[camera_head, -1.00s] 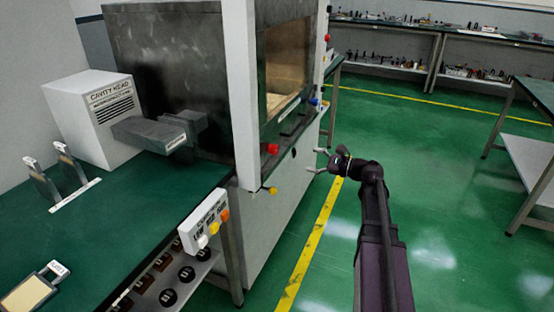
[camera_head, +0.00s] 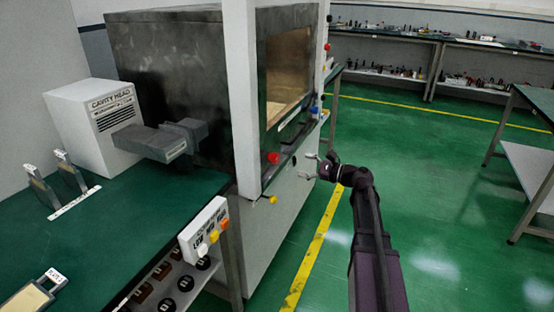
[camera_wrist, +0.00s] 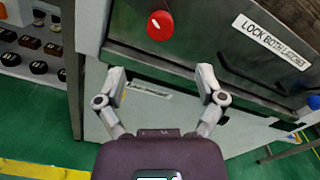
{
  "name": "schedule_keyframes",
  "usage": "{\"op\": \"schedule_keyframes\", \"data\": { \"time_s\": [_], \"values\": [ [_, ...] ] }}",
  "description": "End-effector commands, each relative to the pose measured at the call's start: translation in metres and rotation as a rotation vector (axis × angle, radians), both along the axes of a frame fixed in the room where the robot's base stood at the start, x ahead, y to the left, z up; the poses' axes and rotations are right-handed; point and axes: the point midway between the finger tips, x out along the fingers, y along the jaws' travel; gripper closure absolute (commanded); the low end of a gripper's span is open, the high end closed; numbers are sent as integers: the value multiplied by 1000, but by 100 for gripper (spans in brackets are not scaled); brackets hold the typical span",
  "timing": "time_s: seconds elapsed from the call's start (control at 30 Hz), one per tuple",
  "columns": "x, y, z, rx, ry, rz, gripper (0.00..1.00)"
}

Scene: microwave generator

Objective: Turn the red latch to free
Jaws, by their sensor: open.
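The red latch (camera_head: 273,157) is a round red knob low on the front of the microwave cabinet. It also shows in the wrist view as a red disc (camera_wrist: 160,26) with a small white mark, at the top centre. My gripper (camera_head: 308,167) is in front of the cabinet, to the right of the red latch and apart from it. In the wrist view my gripper (camera_wrist: 161,80) is open and empty, its two fingers apart. The latch shows beyond the fingertips and slightly left of the middle between them.
A yellow knob (camera_head: 272,199) sits lower on the cabinet. A blue knob (camera_wrist: 313,102) is at the right in the wrist view, near a label reading "LOCK BOTH LATCHES" (camera_wrist: 270,41). A button box (camera_head: 204,230) hangs on the bench edge at left.

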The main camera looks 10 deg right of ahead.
Motion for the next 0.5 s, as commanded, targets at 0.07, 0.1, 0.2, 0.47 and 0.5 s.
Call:
{"op": "schedule_keyframes", "data": {
  "time_s": [0.07, 0.1, 0.2, 0.47, 0.5],
  "values": [
    [8, 10, 0, 0, 0, 1, 12],
    [11, 14, 0, 0, 0, 2, 12],
    [19, 26, 0, 0, 0, 1, 12],
    [41, 55, 0, 0, 0, 1, 12],
    [44, 59, 0, 0, 0, 1, 12]
  ]
}}
